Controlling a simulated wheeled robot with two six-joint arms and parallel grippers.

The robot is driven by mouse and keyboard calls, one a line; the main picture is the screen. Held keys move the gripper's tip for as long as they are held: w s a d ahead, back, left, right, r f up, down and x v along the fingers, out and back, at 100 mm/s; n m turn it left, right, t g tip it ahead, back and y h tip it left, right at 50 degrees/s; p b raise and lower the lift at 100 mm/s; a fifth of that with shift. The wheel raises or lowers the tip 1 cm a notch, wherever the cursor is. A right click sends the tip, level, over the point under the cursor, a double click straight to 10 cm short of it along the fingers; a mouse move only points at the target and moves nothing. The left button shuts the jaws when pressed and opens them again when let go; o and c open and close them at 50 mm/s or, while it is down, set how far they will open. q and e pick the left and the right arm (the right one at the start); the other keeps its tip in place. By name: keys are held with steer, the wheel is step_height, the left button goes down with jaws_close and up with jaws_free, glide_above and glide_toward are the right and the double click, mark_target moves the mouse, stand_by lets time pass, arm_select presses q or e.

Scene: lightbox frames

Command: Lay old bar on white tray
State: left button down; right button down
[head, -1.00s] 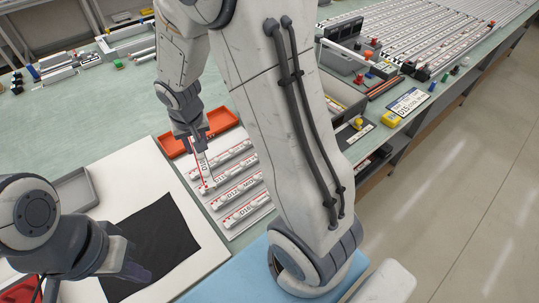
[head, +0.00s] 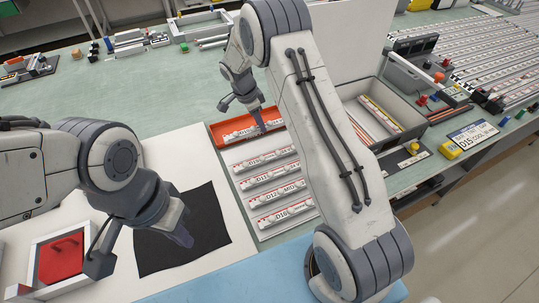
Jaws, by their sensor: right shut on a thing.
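My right gripper (head: 259,123) is shut on a pale bar with red marks (head: 261,127), at the orange tray (head: 218,138). A pale, labelled bar shape (head: 240,136) shows in that tray beneath the gripper; I cannot tell whether it is part of the held bar. The white tray (head: 250,229) stands just in front, with several white, red-marked bars (head: 272,175) lying in parallel rows. My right arm covers its right side. My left gripper (head: 181,237) hangs over the black cloth; its finger gap is not clear.
The black cloth (head: 205,248) lies on a white board. A white-rimmed box with a red inside (head: 37,262) is at lower left. A grey bin (head: 410,112) stands behind my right arm.

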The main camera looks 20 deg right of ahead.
step_height(320, 180, down, 7)
steer(key=shift+r+p, duration=0.1)
steer(key=shift+p, duration=1.1)
steer(key=shift+f, duration=0.4)
steer(key=shift+f, duration=0.1)
steer(key=c, duration=0.5)
jaws_free()
